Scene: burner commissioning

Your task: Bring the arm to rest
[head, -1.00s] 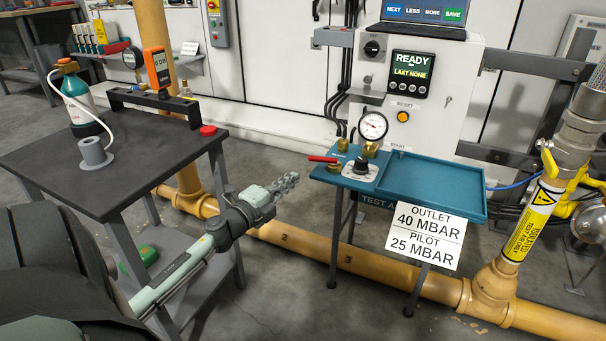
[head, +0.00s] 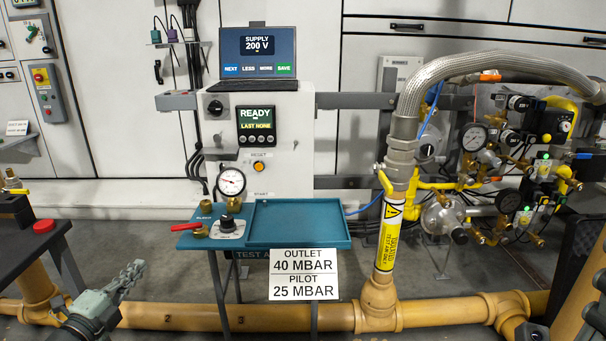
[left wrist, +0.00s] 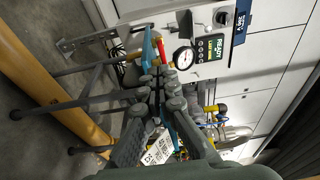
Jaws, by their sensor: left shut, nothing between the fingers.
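My left gripper (head: 128,276) is at the lower left of the head view, in front of the yellow floor pipe and left of the teal test stand. Its fingers are together with nothing between them. In the left wrist view the closed fingers (left wrist: 158,92) point toward the test stand, which shows behind them. The gripper looks clear of the stand and the table. My right gripper does not show in either view.
The teal stand has an empty tray (head: 300,222), a gauge (head: 231,182) and a red-handled valve (head: 187,227). A dark table (head: 22,250) with a red button (head: 44,226) is at left. A yellow pipe (head: 180,316) runs along the floor. Gas valves (head: 500,150) crowd the right.

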